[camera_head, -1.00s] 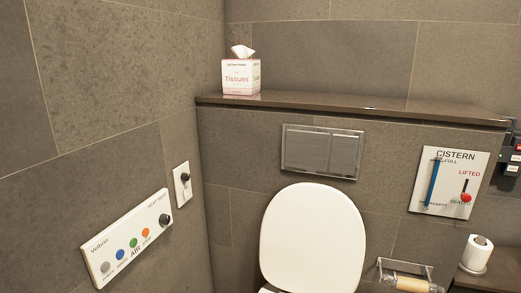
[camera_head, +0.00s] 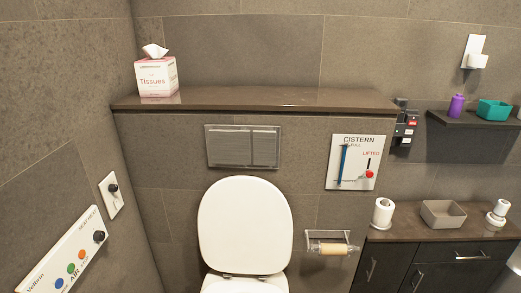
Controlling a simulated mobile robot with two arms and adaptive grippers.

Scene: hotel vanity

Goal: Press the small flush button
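The metal flush plate (camera_head: 214,129) is set in the tiled wall below the shelf and above the raised toilet lid. It has two brushed panels side by side. The narrower panel, the small flush button (camera_head: 266,147), is on the right. The wider panel, the large button (camera_head: 229,147), is on the left. Both look level with the plate, though their exact depth is hard to tell. Nothing covers the plate. Neither of my grippers shows in the head view.
The white toilet lid (camera_head: 245,225) stands upright below the plate. A dark shelf (camera_head: 300,98) juts out above, with a tissue box (camera_head: 157,78) at its left. The cistern panel (camera_head: 355,162) and paper holder (camera_head: 330,244) are to the right. A cabinet (camera_head: 430,270) stands lower right.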

